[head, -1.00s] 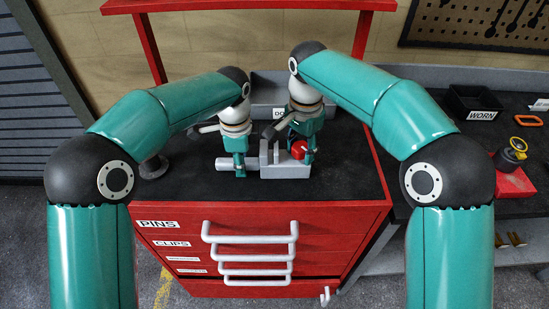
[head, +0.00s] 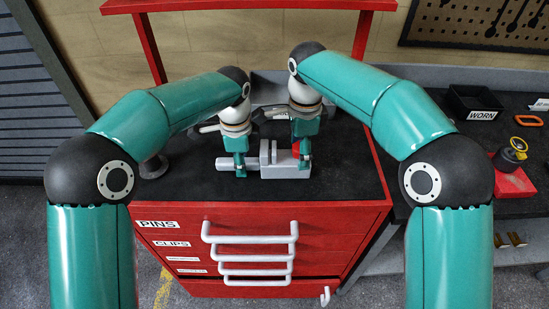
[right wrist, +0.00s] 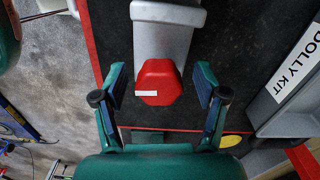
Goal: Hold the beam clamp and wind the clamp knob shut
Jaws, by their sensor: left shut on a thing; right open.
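The grey beam clamp (head: 285,171) lies on the black top of the red cabinet. Its red clamp knob (right wrist: 160,82), with a white mark, shows in the right wrist view; in the head view the right gripper mostly hides it. My left gripper (head: 240,170) is shut on the clamp's left end, the grey bar. My right gripper (right wrist: 160,92) is open, with one finger on each side of the knob and gaps between fingers and knob. It also shows in the head view (head: 302,163) at the clamp's right end.
The red cabinet (head: 340,213) has labelled drawers with white handles. A grey bin labelled DOLLY KIT (right wrist: 292,85) stands close to the right gripper. To the right, a bench holds a black WORN bin (head: 473,101) and a red block (head: 514,184). The cabinet top's front strip is clear.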

